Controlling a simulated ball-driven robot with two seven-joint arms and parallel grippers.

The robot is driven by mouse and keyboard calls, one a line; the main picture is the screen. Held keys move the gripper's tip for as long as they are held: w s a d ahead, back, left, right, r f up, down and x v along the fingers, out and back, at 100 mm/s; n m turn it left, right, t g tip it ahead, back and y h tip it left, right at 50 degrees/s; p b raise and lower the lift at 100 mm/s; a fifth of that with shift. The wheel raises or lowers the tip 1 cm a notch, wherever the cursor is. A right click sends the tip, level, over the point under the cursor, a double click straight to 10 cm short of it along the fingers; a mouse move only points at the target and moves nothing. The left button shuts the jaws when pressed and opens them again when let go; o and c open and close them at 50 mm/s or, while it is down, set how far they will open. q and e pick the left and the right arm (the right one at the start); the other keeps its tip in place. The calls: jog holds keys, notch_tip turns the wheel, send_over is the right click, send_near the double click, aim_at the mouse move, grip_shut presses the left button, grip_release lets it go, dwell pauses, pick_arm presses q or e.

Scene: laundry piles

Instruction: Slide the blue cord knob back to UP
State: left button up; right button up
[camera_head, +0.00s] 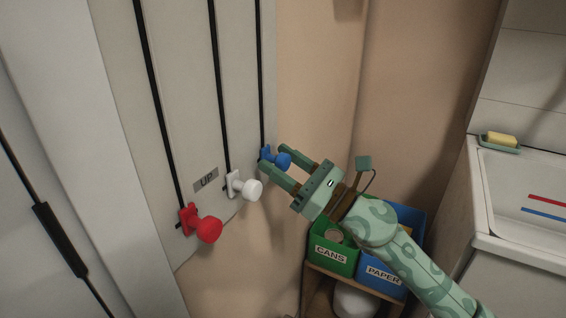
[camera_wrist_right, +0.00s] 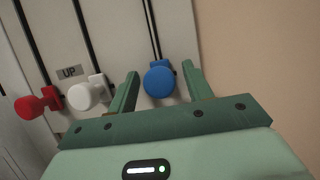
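The blue cord knob (camera_head: 283,160) sits at the lower end of the rightmost black slot on the pale wall panel (camera_head: 180,90). My right gripper (camera_head: 273,158) reaches in from the right with its fingers around the blue knob. In the right wrist view, the blue knob (camera_wrist_right: 158,82) is between the two fingers (camera_wrist_right: 160,70), with a visible gap on each side, so the gripper is open. The UP label (camera_head: 206,180) is on the panel between the red and white knobs' slots, near their lower ends. My left gripper is out of view.
A white knob (camera_head: 250,188) and a red knob (camera_head: 208,229) sit to the left, at the lower ends of their slots. Below my right arm are a green CANS bin (camera_head: 330,256) and a blue PAPER bin (camera_head: 385,276). A white sink (camera_head: 483,190) stands at the right.

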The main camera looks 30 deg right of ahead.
pick_arm(q)
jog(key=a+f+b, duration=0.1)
jog(key=b, duration=0.1)
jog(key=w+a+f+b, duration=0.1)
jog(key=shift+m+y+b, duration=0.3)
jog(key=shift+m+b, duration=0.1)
pick_arm(e)
jog(key=v, duration=1.6)
jog(key=shift+s+d+f, duration=0.1)
jog(key=shift+d, duration=0.05)
